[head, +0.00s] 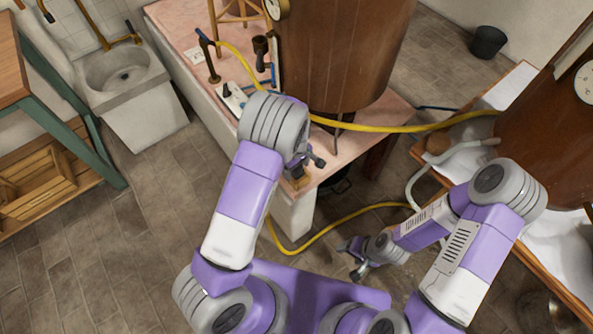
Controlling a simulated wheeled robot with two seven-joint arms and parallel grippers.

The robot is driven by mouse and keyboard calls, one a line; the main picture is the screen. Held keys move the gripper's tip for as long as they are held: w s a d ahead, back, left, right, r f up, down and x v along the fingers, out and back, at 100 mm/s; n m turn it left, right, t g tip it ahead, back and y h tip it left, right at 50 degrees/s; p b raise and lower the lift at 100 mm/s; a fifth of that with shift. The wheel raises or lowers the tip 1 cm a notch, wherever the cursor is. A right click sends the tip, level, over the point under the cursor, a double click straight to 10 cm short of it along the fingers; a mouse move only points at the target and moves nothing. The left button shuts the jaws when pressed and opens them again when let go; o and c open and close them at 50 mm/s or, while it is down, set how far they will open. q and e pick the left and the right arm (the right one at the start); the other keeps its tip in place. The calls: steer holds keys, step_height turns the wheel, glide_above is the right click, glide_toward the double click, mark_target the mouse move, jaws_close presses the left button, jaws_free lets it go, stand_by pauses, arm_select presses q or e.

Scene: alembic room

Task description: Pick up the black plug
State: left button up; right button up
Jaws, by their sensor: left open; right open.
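A small black plug (227,90) appears to sit on a white power strip (236,101) on the pink stone counter (185,45). It is small, and I cannot tell how it is seated. My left gripper (311,172) is by the counter's front corner, to the right of and nearer than the plug, clear of it. My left arm partly hides the gripper; it is open, with nothing seen in it. My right gripper (352,258) is open and empty, low over the floor to the right of the counter, far from the plug.
A large copper vessel (335,50) stands on the counter. A yellow hose (400,128) crosses to the wooden table at right. A stone sink (115,72) is at left. The tiled floor (130,230) at left is clear.

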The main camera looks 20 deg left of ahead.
arm_select(q)
steer(key=shift+r, duration=0.15)
steer(key=c, duration=1.3)
